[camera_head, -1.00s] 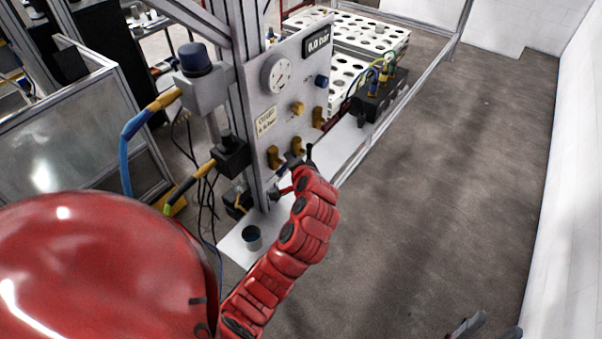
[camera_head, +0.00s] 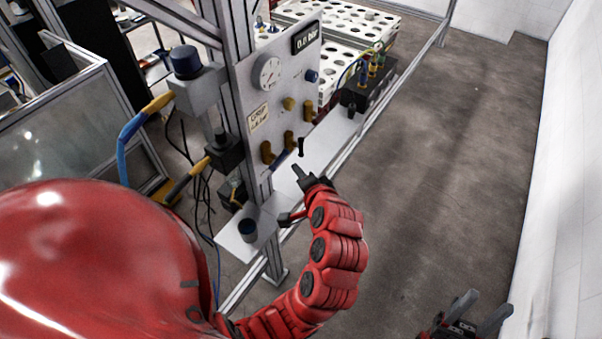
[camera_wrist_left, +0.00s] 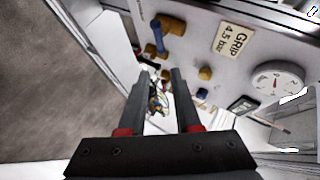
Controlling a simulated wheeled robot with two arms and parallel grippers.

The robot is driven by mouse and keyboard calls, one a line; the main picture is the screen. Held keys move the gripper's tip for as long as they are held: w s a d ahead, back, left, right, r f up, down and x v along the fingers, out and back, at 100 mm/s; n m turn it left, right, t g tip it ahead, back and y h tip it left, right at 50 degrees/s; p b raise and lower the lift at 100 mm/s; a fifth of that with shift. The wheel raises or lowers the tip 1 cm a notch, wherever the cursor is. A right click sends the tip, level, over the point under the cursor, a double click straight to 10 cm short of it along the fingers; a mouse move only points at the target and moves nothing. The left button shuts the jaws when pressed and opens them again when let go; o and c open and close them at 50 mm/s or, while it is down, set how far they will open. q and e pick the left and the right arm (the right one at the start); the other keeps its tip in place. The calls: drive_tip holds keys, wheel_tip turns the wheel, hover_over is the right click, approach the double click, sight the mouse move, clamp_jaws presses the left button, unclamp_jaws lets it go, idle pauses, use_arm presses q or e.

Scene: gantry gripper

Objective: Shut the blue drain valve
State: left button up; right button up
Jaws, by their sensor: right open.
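A blue lever (camera_wrist_left: 158,38), which I take for the drain valve, sits between brass fittings low on the grey panel (camera_head: 258,93). In the head view the lever (camera_head: 280,157) is small and partly unclear. It seems to lie along the panel's lower edge. My left gripper (camera_head: 296,195) is just in front of and below the panel's lower part. In the left wrist view its two fingers (camera_wrist_left: 160,102) are apart with nothing gripped, and the lever lies beyond them. My right gripper (camera_head: 479,310) is open and empty at the bottom right.
The panel carries a gauge (camera_head: 267,72), a display (camera_head: 306,37) and a blue knob (camera_head: 312,75). A small dark cup (camera_head: 248,230) stands on the white shelf (camera_head: 232,240). A dark upright piece (camera_head: 301,147) is near the fittings. The floor at right is clear.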

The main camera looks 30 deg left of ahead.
use_arm(q)
drive_tip(key=shift+s+d+r, duration=0.1)
drive_tip(key=shift+s+d, duration=0.1)
drive_tip(key=shift+s, duration=0.25)
